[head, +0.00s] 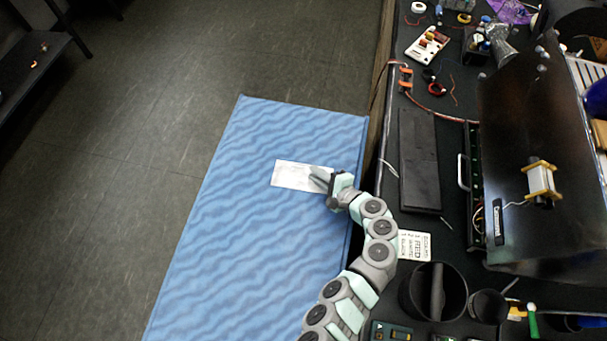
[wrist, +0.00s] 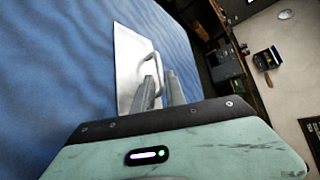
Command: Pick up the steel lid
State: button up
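The steel lid (head: 292,175) is a flat, bright rectangular plate over the blue padded mat (head: 262,135). I cannot tell whether it rests on the mat. In the wrist view the lid (wrist: 129,62) shows a bent bar handle (wrist: 154,62) on its face. My gripper (head: 322,178) is at the lid's right end in the head view. In the wrist view its two fingers (wrist: 160,84) stand close together at the handle, and the bar runs down beside or between them. The fingers hide the handle's lower part, so I cannot tell whether they grip it.
To the right is a black workbench with a dark flat bar (head: 418,160), a large black brewer housing (head: 535,160), a black cup (head: 433,292) and a small printed card (head: 414,246). Left of the mat the tiled floor (head: 150,130) is clear.

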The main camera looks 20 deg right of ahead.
aim_at(307, 168)
jog(key=shift+x, duration=2.15)
jog(key=shift+c, duration=0.6)
grip_shut()
